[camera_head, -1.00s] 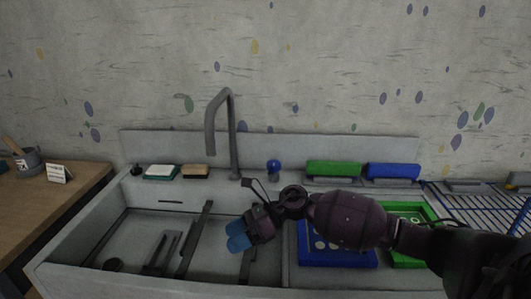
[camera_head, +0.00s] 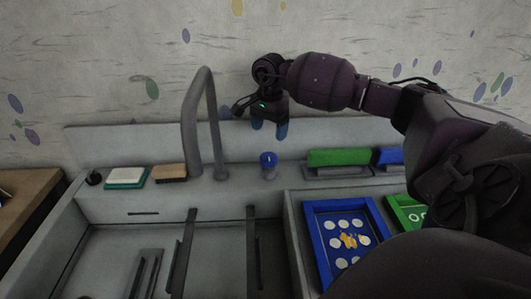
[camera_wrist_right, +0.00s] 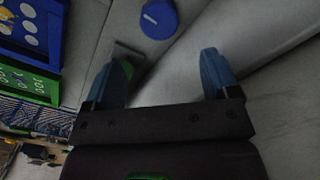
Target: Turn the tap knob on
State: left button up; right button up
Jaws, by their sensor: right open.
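The tap knob (camera_head: 268,160) is a small blue cap with a white mark, on a grey stem on the sink's back ledge, just right of the tap. The grey tap (camera_head: 205,120) has a tall curved spout. My right gripper (camera_head: 270,129) is open and empty, pointing down above the knob. In the right wrist view the blue fingertips (camera_wrist_right: 211,60) are apart, and the knob (camera_wrist_right: 159,19) lies beyond them at the top, not between them. The gripper does not touch the knob. My left gripper is not in view.
A green block (camera_head: 338,157) and a blue block (camera_head: 390,156) stand right of the knob. A sponge (camera_head: 169,172) and a teal-edged pad (camera_head: 126,178) lie left of the tap. A blue printing frame (camera_head: 313,246) is at the sink's right. The wall is close behind.

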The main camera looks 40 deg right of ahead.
aim_at(269, 156)
notch_tip(269, 156, down, 8)
jog(key=shift+a+f, duration=0.1)
jog(key=shift+f, duration=0.9)
jog(key=c, duration=0.9)
